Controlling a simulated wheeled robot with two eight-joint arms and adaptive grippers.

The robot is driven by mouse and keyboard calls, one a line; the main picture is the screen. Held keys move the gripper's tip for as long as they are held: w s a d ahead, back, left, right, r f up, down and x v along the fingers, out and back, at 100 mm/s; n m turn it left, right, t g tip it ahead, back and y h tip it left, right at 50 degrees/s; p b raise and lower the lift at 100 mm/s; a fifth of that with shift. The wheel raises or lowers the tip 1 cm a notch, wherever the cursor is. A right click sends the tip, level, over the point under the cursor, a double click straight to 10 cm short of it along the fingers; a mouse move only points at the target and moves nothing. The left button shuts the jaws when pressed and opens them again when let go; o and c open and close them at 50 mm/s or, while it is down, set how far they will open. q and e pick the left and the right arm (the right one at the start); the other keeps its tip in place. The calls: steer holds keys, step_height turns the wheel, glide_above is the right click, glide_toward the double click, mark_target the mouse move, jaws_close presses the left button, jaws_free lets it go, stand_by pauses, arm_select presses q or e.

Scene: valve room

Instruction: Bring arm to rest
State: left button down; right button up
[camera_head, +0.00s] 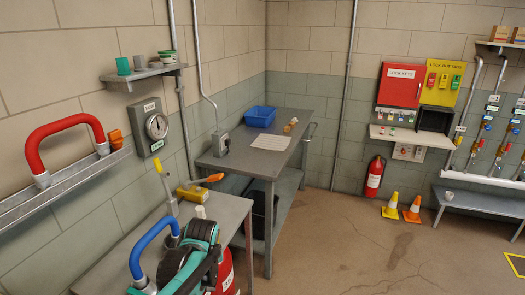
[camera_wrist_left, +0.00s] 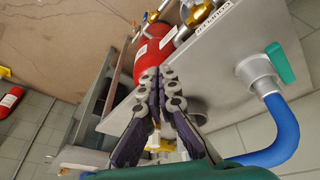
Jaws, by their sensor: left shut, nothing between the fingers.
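My left arm, teal and black, reaches in at the bottom of the head view, over the near grey bench (camera_head: 140,235). In the left wrist view my left gripper (camera_wrist_left: 162,72) has its two dark, grey-tipped fingers together with nothing between them. A red cylinder (camera_wrist_left: 155,50) lies beyond the fingertips in that view; I cannot tell whether they touch. Part of a red cylinder (camera_head: 228,272) also shows beside my arm in the head view. My right gripper is in neither view.
A blue pipe (camera_head: 150,245) rises close to my left arm; a blue pipe (camera_wrist_left: 282,135) also shows in the wrist view. A red pipe (camera_head: 65,132) is on the left wall. The farther workbench (camera_head: 228,163) holds a blue bin (camera_head: 260,116).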

arm_select(q)
steer(key=s+r+m+t, duration=0.1)
steer(key=s+m+t, duration=0.1)
steer(key=s, duration=0.7)
steer(key=s+a+r+m+t+h, duration=0.1)
steer(key=s+m, duration=0.3)
steer(key=s, duration=0.5)
steer(key=shift+a+r+t, duration=0.25)
steer(key=shift+r+t, duration=0.15)
steer(key=shift+r, duration=0.05)
